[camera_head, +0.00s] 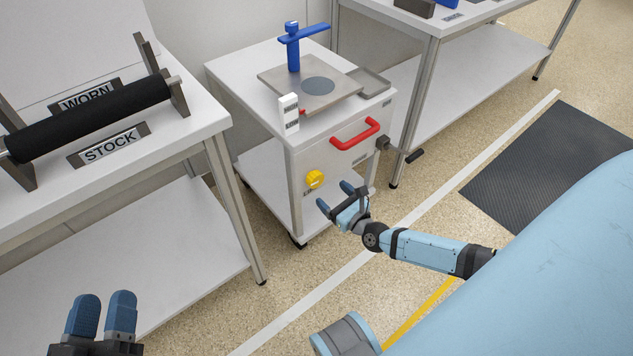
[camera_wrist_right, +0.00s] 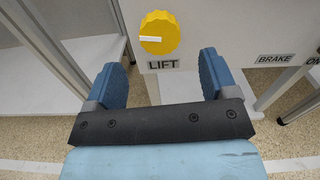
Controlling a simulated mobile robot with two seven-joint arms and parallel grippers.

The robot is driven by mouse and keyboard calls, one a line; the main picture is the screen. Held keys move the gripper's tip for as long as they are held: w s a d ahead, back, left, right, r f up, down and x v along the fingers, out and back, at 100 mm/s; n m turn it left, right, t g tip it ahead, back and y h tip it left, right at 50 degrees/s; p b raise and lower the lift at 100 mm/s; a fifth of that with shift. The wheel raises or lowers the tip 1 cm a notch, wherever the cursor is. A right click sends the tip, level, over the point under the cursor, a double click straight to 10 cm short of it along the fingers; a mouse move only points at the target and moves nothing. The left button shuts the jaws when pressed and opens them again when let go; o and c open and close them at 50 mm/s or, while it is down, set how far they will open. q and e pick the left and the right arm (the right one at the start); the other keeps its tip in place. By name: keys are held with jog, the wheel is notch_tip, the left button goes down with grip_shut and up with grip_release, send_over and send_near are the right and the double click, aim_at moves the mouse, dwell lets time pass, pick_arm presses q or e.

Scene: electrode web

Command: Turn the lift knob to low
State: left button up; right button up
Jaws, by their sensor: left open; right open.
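The yellow lift knob (camera_head: 314,180) sits low on the front panel of the white cart. In the right wrist view the knob (camera_wrist_right: 160,32) shows above the LIFT label (camera_wrist_right: 163,64), with its white pointer mark toward the left. My right gripper (camera_head: 335,196) is open and empty, just in front of the panel, below and to the right of the knob. In the wrist view its two blue fingers (camera_wrist_right: 163,82) stand apart, below the knob and not touching it. My left gripper (camera_head: 103,314) is at the lower left, open and empty, far from the cart.
The cart (camera_head: 340,165) carries a red handle (camera_head: 355,134), a crank (camera_head: 400,150) and a blue post (camera_head: 293,52) on a plate. A BRAKE label (camera_wrist_right: 273,59) is right of the knob. A table (camera_head: 190,130) with a black roll (camera_head: 95,117) stands at left.

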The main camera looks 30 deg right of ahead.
aim_at(318, 181)
pick_arm(q)
notch_tip(318, 181, down, 2)
jog(key=shift+w+d+f+g+b, duration=0.1)
jog(key=shift+f+g+b, duration=0.05)
jog(key=shift+g+b, duration=0.45)
pick_arm(e)
jog(key=w, duration=0.7)
jog(key=shift+w+a, duration=0.3)
jog(key=shift+a, duration=0.05)
jog(key=c, duration=0.9)
jog(key=shift+n, duration=0.3)
